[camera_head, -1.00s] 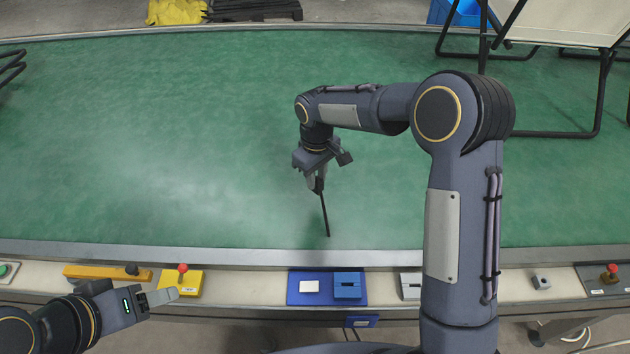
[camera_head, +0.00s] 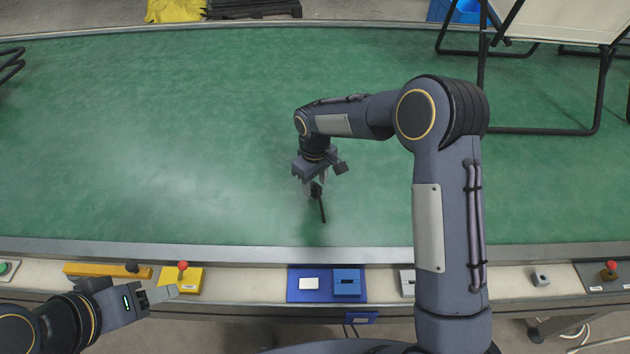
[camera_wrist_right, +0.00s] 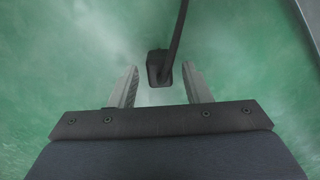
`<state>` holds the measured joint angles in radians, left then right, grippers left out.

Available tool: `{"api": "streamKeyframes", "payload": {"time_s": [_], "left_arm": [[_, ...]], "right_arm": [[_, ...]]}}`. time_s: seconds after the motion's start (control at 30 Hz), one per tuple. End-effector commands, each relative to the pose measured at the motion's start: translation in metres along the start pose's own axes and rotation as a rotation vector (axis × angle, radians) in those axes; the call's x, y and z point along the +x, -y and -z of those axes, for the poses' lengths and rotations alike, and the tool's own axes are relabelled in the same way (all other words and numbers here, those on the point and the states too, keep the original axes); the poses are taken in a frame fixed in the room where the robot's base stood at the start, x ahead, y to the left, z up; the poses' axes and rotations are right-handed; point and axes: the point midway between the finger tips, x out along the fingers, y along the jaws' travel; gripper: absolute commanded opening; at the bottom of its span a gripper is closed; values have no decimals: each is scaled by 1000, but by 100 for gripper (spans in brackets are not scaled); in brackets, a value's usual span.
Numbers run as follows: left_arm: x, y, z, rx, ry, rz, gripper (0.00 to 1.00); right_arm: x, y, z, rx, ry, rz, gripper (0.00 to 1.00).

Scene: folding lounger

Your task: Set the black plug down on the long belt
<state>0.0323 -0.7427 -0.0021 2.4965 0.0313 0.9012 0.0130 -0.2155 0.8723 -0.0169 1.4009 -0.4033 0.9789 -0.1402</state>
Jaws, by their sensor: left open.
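The black plug (camera_head: 316,189) is at the green long belt (camera_head: 150,150), just below the fingertips of my right gripper (camera_head: 314,181). A dark straight cable (camera_head: 322,210) runs from it toward the near edge. In the right wrist view the plug (camera_wrist_right: 158,66) sits between and just beyond the two spread fingers (camera_wrist_right: 161,86), with a gap on either side. My right gripper is open. Whether the plug's underside touches the belt is hard to see. My left gripper (camera_head: 165,294) is open and empty at the near ledge, beside the yellow button box.
The near ledge holds a yellow box with a red knob (camera_head: 183,272), a blue tray (camera_head: 318,296) with a white piece and a blue block, and a red-knobbed panel (camera_head: 610,272).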

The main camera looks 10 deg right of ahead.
Motion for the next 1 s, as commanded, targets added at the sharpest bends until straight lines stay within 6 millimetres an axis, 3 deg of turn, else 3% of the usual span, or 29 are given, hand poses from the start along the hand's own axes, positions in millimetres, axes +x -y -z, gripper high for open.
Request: {"api": "streamKeyframes", "payload": {"time_s": [0.4, 0.8, 1.0], "left_arm": [[-2, -1, 1, 0, 0, 0, 57], [-1, -1, 1, 0, 0, 0, 57], [-2, -1, 1, 0, 0, 0, 57]], "right_arm": [[-10, 0, 1, 0, -3, -1, 46], [-91, 0, 1, -1, -5, -1, 46], [-117, 0, 1, 0, -2, 0, 46]]}}
